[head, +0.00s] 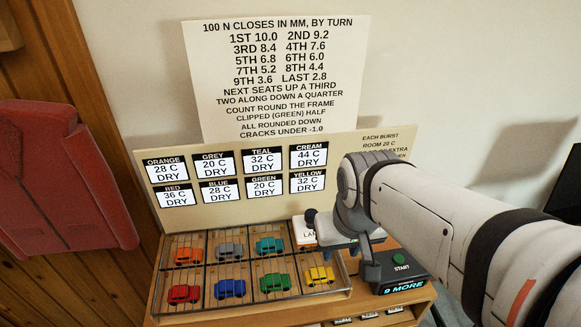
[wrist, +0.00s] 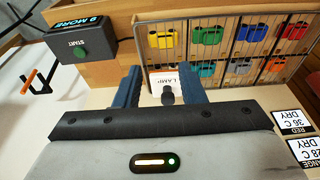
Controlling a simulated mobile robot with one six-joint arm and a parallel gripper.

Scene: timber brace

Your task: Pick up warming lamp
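The warming lamp seems to be the small dark knobbed thing (wrist: 168,96) between my fingers in the wrist view. A white label reading LAMP (wrist: 164,79) is just beyond it. In the head view a dark rounded knob (head: 310,215) shows by the same label, left of my wrist. My gripper (wrist: 162,74) is open, with one blue finger on each side of the dark thing and a visible gap to both. In the head view my gripper (head: 338,228) is partly hidden behind my wrist. The lamp's lower body is hidden.
A compartmented rack (head: 341,297) with thin wires holds several coloured toy cars. A START button box (head: 398,268) reading 9 MORE stands right of it. A board (head: 228,209) with temperature cards rises behind.

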